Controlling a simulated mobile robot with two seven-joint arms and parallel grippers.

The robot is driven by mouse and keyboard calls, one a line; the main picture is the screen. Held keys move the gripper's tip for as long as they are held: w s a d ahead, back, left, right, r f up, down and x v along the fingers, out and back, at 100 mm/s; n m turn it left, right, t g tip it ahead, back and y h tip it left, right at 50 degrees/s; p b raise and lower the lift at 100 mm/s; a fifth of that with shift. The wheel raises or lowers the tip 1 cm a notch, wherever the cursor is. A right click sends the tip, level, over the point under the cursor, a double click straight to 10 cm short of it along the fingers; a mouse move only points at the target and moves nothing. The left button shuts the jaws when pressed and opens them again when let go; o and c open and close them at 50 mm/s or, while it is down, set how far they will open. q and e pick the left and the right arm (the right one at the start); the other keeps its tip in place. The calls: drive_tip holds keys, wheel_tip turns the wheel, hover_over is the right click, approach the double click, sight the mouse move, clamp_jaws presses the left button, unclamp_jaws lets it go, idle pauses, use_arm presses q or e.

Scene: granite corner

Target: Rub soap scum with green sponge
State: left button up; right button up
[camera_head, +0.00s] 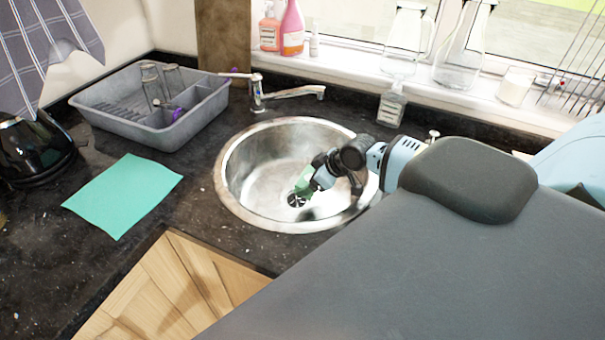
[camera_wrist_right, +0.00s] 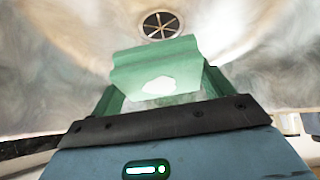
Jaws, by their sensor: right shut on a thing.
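A green sponge (camera_head: 304,181) is in the round metal sink (camera_head: 240,205), close to the drain (camera_head: 296,200). My right gripper (camera_head: 318,178) reaches into the bowl from the right and is shut on the sponge. In the right wrist view the sponge (camera_wrist_right: 155,62) sits between the fingers, just short of the drain (camera_wrist_right: 160,25), with a pale patch on its near side. Cloudy whitish smears, possibly the soap scum, show on the bowl (camera_wrist_right: 60,75). Whether the sponge touches the bowl I cannot tell. My left gripper is not in view.
The tap (camera_head: 258,95) stands behind the sink. A grey dish rack (camera_head: 110,110) with glasses is at the back left, and a green cloth (camera_head: 125,195) lies left of the sink. A soap bottle (camera_head: 391,105) stands behind the bowl. A black kettle (camera_head: 30,150) is far left.

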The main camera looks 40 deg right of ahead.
drive_tip(key=s+f+g, duration=0.1)
drive_tip(key=s+d+f+g, duration=0.1)
drive_tip(key=s+f, duration=0.1)
drive_tip(key=s+d+f+g+h, duration=0.1)
drive_tip(key=f, duration=0.1)
drive_tip(key=shift+s, duration=0.2)
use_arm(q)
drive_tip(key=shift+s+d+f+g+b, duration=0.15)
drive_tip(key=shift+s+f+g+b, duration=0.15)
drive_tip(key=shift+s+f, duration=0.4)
use_arm(e)
drive_tip(key=shift+w+r, duration=0.1)
drive_tip(key=shift+w, duration=0.25)
drive_tip(key=shift+w+a, duration=0.25)
drive_tip(key=shift+w, duration=0.15)
drive_tip(key=shift+w+a+r+b, duration=0.3)
drive_tip(key=shift+w+r+b, duration=0.1)
drive_tip(key=shift+w, duration=0.15)
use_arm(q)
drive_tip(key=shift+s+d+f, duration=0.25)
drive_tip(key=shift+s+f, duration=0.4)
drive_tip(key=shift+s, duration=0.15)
use_arm(e)
drive_tip(key=shift+r, duration=0.15)
drive_tip(key=shift+w+r, duration=0.1)
